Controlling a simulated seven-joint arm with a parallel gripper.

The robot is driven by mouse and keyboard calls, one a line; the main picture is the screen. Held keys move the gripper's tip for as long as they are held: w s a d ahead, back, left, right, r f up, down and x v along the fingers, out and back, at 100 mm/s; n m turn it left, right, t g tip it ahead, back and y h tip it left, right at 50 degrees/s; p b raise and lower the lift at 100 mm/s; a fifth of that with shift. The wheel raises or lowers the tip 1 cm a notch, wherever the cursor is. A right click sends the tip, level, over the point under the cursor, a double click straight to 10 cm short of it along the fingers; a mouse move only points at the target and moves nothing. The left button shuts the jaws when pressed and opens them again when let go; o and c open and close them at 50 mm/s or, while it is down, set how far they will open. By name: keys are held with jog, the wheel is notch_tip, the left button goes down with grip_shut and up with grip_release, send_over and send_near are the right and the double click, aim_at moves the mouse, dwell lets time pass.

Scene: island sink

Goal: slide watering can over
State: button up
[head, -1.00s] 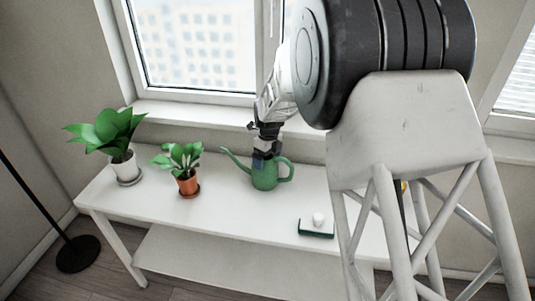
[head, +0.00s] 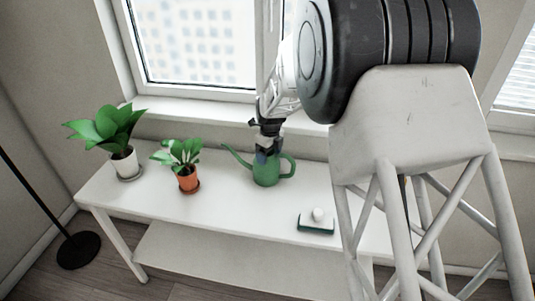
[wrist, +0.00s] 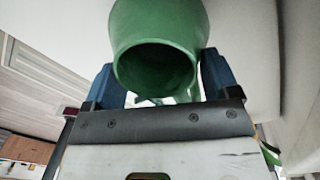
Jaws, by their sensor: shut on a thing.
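A green watering can (head: 266,174) stands upright on the white table, its spout toward the left and its handle toward the right. It also shows in the wrist view (wrist: 158,25), with its round open top facing the camera. My gripper (head: 266,153) reaches down from above onto the can's top. In the wrist view the two blue fingers of my gripper (wrist: 160,80) press on either side of the can, and they are shut on it. The inner faces of the fingers are partly hidden by the can.
The white table (head: 226,208) holds a small plant in an orange pot (head: 188,182) left of the can and a larger plant in a white pot (head: 125,163) farther left. A dark green item with a white knob (head: 316,224) lies front right. A window sill is behind.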

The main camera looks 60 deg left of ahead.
jog(key=w+d, duration=1.5)
dwell(1.3)
jog(key=shift+w+d+f, duration=0.1)
jog(key=o, duration=0.9)
jog(key=shift+w+r, duration=0.15)
jog(key=shift+r, duration=3.8)
